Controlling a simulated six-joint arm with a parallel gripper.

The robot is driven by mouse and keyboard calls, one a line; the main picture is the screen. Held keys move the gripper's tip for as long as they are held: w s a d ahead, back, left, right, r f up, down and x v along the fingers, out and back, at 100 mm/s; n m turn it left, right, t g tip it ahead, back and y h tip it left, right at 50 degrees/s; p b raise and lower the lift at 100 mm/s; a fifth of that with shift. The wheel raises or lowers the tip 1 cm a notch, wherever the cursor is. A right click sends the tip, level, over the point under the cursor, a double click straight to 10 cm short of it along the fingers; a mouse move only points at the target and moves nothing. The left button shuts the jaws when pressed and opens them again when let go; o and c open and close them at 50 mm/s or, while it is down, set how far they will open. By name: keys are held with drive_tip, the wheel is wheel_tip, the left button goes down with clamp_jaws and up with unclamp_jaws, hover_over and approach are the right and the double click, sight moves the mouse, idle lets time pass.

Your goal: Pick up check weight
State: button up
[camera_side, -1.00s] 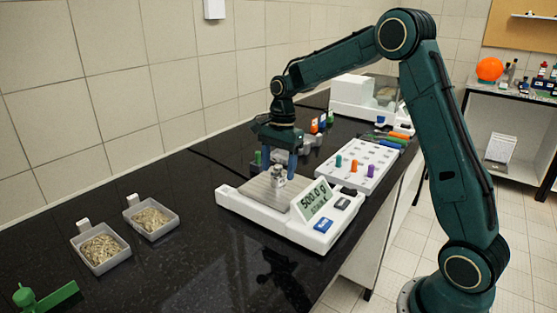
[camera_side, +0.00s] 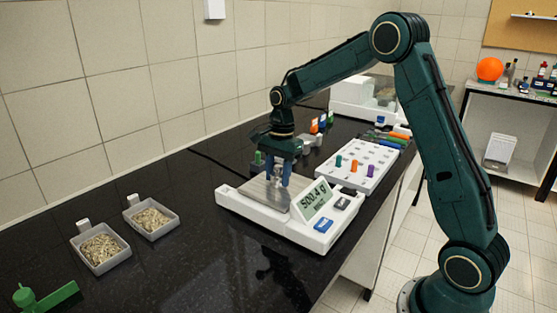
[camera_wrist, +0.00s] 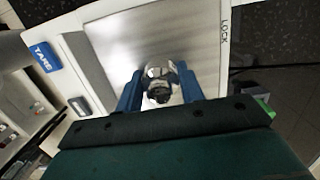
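The check weight (camera_wrist: 158,74) is a shiny metal cylinder with a knob on top. It stands upright on the steel pan (camera_side: 258,192) of the white balance (camera_side: 258,214). My gripper (camera_wrist: 160,80) is lowered over it, with one blue finger on each side. In the side view my gripper (camera_side: 278,178) points straight down at the pan, and the fingers partly hide the weight. The fingers are apart and close to the weight's sides; whether they touch it is too small to tell. The balance display (camera_side: 314,199) reads about 500.4.
A white rack (camera_side: 350,176) with coloured pegs stands right of the balance, with coloured pens behind it. Two trays of grain (camera_side: 102,266) (camera_side: 168,222) and a green tool (camera_side: 45,298) lie at the left. The black bench between trays and balance is clear.

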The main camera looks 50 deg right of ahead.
sight(278, 166)
clamp_jaws()
drive_tip(key=shift+r, duration=0.15)
drive_tip(key=shift+r, duration=4.9)
